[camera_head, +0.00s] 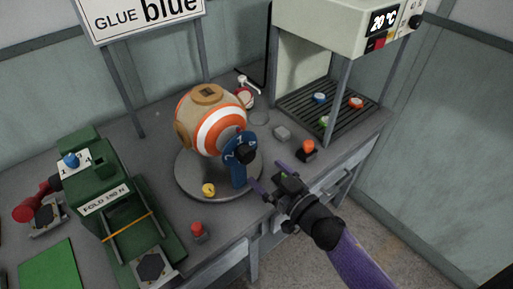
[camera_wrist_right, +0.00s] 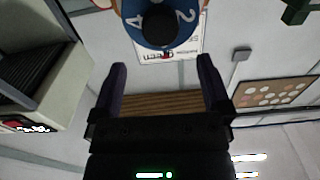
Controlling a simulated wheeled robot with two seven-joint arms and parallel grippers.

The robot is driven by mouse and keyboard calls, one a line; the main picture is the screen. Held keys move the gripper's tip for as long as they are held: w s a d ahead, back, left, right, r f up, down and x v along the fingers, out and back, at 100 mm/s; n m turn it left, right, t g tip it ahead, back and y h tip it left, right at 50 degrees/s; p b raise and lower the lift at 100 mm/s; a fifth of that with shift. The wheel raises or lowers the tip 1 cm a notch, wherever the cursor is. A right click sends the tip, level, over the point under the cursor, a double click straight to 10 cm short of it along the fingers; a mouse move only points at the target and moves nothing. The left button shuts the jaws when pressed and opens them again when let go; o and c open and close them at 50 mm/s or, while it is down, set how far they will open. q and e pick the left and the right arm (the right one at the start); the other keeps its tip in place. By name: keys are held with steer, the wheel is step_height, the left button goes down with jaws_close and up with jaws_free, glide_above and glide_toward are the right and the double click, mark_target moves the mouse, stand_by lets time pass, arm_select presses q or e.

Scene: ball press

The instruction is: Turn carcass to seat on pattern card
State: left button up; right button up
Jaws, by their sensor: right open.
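The carcass (camera_head: 210,120) is a tan ball with orange and white rings and a square tan patch on top. It rests on a round grey turntable (camera_head: 190,188). A blue numbered dial (camera_head: 238,172) with a black knob (camera_head: 246,154) stands at its front right. My right gripper (camera_head: 268,180) is open and empty, just right of the dial and apart from it. In the right wrist view the dial (camera_wrist_right: 132,12) and black knob (camera_wrist_right: 160,26) lie beyond the open fingers (camera_wrist_right: 161,66). I cannot make out a pattern card for certain. My left gripper is not in view.
A green folding machine (camera_head: 120,215) stands at left. A "GLUE blue" sign (camera_head: 150,14) rises behind. An oven-like unit (camera_head: 345,28) with a slatted rack (camera_head: 300,104) is at back right. A red button (camera_head: 197,228), orange button (camera_head: 308,146) and yellow knob (camera_head: 208,189) sit nearby.

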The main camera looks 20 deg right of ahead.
mark_target(249, 157)
steer(key=b+x, duration=0.1)
steer(key=x, duration=0.6)
steer(key=shift+w+a+f, duration=0.1)
steer(key=shift+w+a, duration=0.05)
jaws_close()
